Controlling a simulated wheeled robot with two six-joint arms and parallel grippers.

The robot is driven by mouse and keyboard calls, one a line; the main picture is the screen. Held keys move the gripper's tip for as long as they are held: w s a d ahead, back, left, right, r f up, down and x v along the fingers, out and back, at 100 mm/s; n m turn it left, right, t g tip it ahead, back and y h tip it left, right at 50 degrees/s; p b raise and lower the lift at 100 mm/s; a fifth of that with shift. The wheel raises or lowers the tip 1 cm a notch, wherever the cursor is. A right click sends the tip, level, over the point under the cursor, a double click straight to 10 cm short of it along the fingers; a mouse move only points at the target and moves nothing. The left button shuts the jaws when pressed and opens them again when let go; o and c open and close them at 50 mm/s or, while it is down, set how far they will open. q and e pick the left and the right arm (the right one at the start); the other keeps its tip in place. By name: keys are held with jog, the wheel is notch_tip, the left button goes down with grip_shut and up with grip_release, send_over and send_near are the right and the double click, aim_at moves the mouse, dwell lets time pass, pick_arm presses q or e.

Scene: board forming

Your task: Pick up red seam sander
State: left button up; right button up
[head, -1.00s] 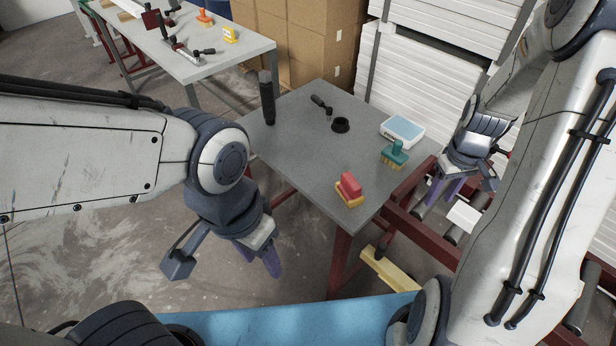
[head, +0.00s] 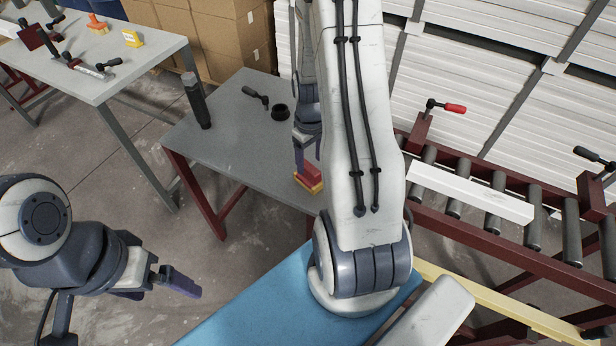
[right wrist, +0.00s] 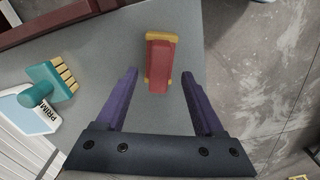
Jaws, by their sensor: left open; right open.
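The red seam sander (head: 309,177), a red block with a yellow base, lies on the grey table (head: 237,121) near its front edge. In the right wrist view the sander (right wrist: 159,64) sits ahead of and between the open purple fingers, apart from both. My right gripper (head: 305,153) is above and just behind the sander in the head view, partly hidden by my own arm; it also shows in the right wrist view (right wrist: 160,100). My left gripper (head: 165,285) is open and empty, low at the left, away from the table.
A black cylinder (head: 197,101), a black-handled tool (head: 255,95) and a black ring (head: 281,112) stand further back. A roller conveyor (head: 495,205) is at the right.

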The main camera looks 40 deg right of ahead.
aim_at(310, 167)
jog(key=shift+w+f+p, duration=0.1)
jog(key=shift+f+p, duration=0.25)
jog(key=shift+f, duration=1.95)
grip_shut()
jog(key=shift+r, duration=0.15)
jog(key=shift+r, duration=0.5)
notch_tip(310, 167, up, 3)
jog(key=shift+w+f+b, duration=0.1)
jog(key=shift+f+b, duration=0.05)
jog(key=shift+b, duration=0.25)
jog(key=s+d+r+b, duration=0.1)
jog(key=s+d+r, duration=0.4)
jog(key=s, duration=0.5)
notch_tip(310, 167, up, 2)
jog(key=shift+s+d+r, duration=0.1)
jog(key=shift+s+d, duration=0.15)
jog(key=c, duration=1.1)
grip_release()
